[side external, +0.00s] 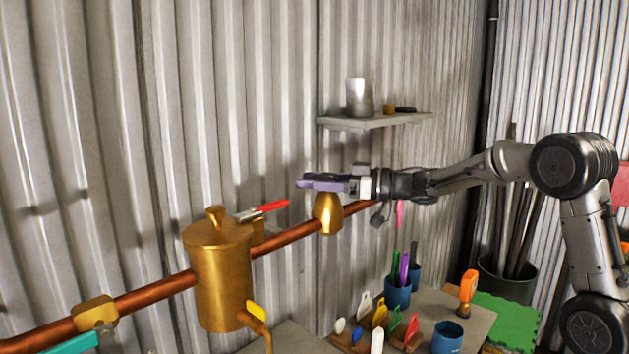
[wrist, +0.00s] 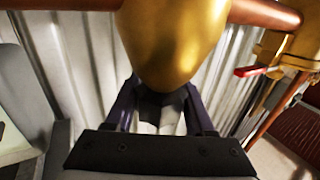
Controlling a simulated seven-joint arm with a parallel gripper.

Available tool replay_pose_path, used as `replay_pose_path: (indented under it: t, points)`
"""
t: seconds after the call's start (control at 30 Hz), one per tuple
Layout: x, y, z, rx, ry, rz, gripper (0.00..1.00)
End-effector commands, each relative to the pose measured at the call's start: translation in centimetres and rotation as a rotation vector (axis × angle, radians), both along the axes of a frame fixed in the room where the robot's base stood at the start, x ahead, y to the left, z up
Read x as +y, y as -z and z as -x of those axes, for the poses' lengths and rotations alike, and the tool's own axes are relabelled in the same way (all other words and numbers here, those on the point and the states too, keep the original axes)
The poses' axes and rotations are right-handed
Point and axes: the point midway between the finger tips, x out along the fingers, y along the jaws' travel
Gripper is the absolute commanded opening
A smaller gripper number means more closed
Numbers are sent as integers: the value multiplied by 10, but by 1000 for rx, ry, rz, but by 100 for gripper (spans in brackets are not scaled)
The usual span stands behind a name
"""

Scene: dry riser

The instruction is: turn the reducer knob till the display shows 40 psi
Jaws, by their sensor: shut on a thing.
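The brass reducer (side external: 328,214) sits on the copper pipe (side external: 287,237) along the corrugated wall. My gripper (side external: 318,183) comes in from the right, with its purple-grey fingers at the top of the reducer. In the wrist view, the brass body (wrist: 175,42) fills the upper middle, and my gripper (wrist: 160,92) has one finger on each side of its narrow end. The gripper is shut on the reducer knob, which is mostly hidden by the fingers and the brass body. I cannot see a display or a pressure reading in either view.
A brass canister (side external: 221,275) and a red lever (side external: 264,211) are on the pipe to the left. A shelf (side external: 375,121) with a metal cup (side external: 360,97) is above. Below stands a table (side external: 468,310) with tools and blue cups.

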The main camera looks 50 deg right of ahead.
Motion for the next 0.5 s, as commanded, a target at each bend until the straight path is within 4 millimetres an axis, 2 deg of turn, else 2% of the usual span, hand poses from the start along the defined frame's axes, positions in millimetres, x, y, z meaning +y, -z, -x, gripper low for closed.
replay_pose_path:
  t: [0.2,0.5]
  points:
    - [1,-2,1,-4,-93,-1,0]
    - [3,-2,2,-5,-140,-2,0]
